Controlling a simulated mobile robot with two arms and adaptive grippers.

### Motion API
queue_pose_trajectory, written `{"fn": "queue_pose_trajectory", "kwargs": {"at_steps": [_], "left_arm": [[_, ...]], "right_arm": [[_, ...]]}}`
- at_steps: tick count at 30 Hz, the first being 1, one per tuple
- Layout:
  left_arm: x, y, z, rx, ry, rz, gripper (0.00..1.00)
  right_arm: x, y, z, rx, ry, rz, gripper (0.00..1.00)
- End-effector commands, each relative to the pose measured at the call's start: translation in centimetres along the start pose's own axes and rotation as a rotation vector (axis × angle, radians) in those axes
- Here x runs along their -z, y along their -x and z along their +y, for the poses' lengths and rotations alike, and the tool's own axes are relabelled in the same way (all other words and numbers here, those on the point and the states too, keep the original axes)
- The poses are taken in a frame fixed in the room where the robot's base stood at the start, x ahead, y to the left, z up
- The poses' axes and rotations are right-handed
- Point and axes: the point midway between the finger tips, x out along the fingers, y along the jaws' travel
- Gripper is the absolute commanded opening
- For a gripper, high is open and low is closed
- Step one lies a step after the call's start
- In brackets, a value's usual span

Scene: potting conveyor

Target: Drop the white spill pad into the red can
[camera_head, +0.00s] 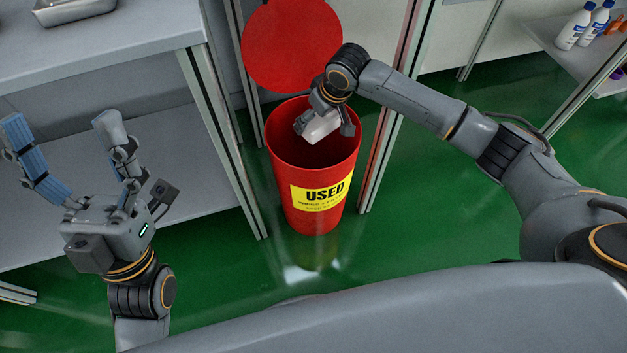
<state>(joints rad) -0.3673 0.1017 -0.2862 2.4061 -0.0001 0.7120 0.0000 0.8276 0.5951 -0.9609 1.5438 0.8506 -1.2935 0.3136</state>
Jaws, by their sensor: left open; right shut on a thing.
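The red can (286,180) stands open on the green floor, with a yellow label reading USED on its front. Its round red lid (290,45) is raised behind it. My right gripper (328,128) reaches over the can's mouth from the upper right and is shut on the white spill pad (318,126). The pad shows as a small white piece at the can's opening, partly covered by the fingers; how deep it sits inside the rim I cannot tell. My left gripper (68,140) is open and empty at the left, fingers pointing up, well apart from the can.
A grey bench (130,35) with a lower shelf stands at the left, with a metal tray (75,10) on top. Metal posts flank the can. A shelf (560,50) with white bottles (573,27) is at the upper right. Green floor is clear right of the can.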

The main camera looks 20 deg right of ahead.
Motion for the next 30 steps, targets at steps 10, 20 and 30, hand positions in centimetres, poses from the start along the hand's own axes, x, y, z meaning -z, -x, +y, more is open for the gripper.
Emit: {"fn": "queue_pose_trajectory", "kwargs": {"at_steps": [10, 20, 30], "left_arm": [[0.0, 0.0, 0.0, 0.000, -0.001, -0.001, 0.80], [-0.1, 0.0, 0.0, 0.001, 0.001, -0.003, 0.80], [-0.1, 0.0, 0.0, 0.000, 0.000, -0.003, 0.80]], "right_arm": [[0.0, 0.0, 0.0, 0.000, 0.000, 0.001, 1.00], [0.1, 1.8, 0.0, 0.001, 0.000, 0.003, 1.00], [0.1, 8.9, 0.1, -0.001, 0.001, 0.003, 1.00]]}}
